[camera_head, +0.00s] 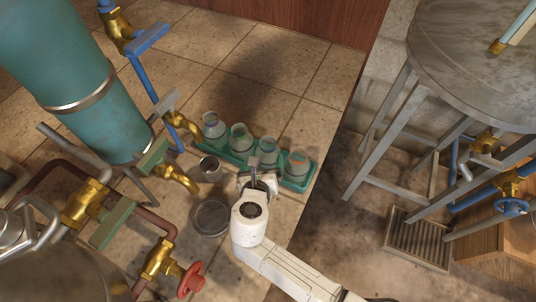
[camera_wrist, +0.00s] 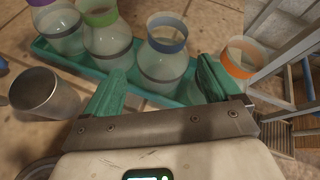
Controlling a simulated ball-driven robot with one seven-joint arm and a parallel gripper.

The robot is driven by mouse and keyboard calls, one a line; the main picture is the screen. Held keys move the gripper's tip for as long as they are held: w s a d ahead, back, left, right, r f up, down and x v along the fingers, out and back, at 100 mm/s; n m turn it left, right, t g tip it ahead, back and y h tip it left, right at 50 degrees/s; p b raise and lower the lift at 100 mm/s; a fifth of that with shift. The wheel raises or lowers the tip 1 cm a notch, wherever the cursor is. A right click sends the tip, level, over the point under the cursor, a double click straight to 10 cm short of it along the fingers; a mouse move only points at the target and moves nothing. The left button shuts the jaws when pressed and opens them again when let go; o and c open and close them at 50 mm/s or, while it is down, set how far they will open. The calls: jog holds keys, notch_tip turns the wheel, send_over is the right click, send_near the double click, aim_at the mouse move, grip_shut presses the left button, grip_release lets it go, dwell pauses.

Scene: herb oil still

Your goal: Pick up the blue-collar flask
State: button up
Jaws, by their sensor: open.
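The blue-collar flask (camera_wrist: 164,62) is clear glass with a blue band at its neck and a dark ring round its body. It stands upright in a green tray (camera_wrist: 60,58). In the head view the flask (camera_head: 267,150) is partly hidden behind my gripper (camera_head: 260,170). My gripper (camera_wrist: 160,82) is open and empty. In the wrist view its two green fingers show on either side of the flask, with a gap at each side. I cannot tell whether the fingertips reach around it or stop in front.
The green-collar flask (camera_wrist: 108,38) and purple-collar flask (camera_wrist: 57,30) stand left in the tray, the orange-collar flask (camera_wrist: 246,62) right. A metal cup (camera_wrist: 48,94) stands in front of the tray. A round dish (camera_head: 212,217), brass-valved pipes (camera_head: 160,255) and a metal stand (camera_head: 375,150) are nearby.

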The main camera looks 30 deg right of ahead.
aim_at(265, 157)
jog(key=b+x, duration=0.1)
jog(key=x, duration=0.4)
jog(key=shift+s, duration=0.1)
jog(key=shift+c, duration=0.4)
jog(key=shift+r, duration=0.1)
jog(key=c, duration=0.7)
